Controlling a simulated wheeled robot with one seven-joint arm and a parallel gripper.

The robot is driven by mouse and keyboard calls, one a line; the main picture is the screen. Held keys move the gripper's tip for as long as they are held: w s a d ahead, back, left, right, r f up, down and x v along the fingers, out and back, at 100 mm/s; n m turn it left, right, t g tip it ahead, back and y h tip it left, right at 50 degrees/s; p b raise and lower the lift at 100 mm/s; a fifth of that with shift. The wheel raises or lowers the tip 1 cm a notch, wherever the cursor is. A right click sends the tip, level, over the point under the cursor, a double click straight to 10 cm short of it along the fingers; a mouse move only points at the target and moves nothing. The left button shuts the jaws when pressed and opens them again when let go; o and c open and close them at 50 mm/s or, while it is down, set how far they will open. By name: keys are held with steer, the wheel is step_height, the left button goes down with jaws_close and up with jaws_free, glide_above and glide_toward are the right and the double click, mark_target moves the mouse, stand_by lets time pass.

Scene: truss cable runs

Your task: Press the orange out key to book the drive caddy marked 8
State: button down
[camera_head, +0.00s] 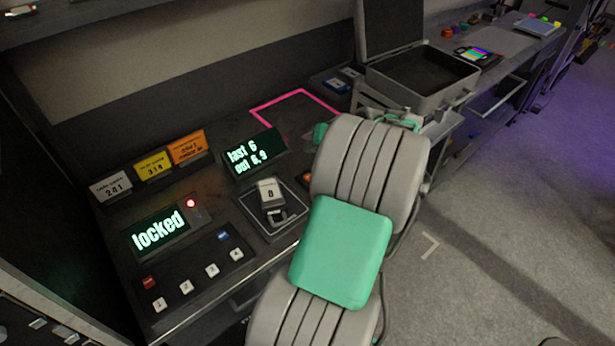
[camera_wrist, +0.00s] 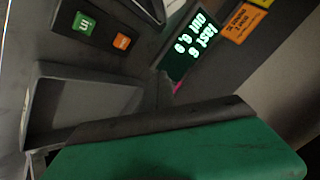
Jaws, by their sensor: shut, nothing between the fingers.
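The drive caddy marked 8 (camera_head: 271,193) stands in a square tray (camera_head: 289,222) on the console in the head view. The orange out key (camera_head: 306,177) shows only partly there, beside my arm. In the wrist view the orange key (camera_wrist: 122,41) is in full sight beside the green "in" key (camera_wrist: 85,24). My gripper (camera_wrist: 150,125) fills the lower wrist view as a green and dark shape. It is shut and empty, apart from the orange key in the picture. Its fingertips are hidden behind my arm in the head view.
A display (camera_head: 254,153) reads "last 6, out 6,9". Another display (camera_head: 159,232) reads "locked", with a red lamp beside it. Numbered keys (camera_head: 198,277) line the console's front. Three label cards (camera_head: 152,166) stand behind. A pink outline (camera_head: 294,104) and an open case (camera_head: 421,77) lie farther back.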

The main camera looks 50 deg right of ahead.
step_height(320, 180, down, 8)
steer(key=b, duration=0.5)
steer(key=shift+f, duration=0.1)
stand_by(1.6)
steer(key=shift+f+b, duration=0.4)
steer(key=shift+f, duration=0.05)
steer(key=shift+f+b, duration=0.35)
steer(key=shift+f, duration=0.1)
stand_by(0.4)
steer(key=shift+r, duration=0.1)
steer(key=shift+r+p, duration=0.65)
steer(key=shift+r, duration=0.15)
steer(key=shift+r+p, duration=1.8)
steer(key=shift+r, duration=0.75)
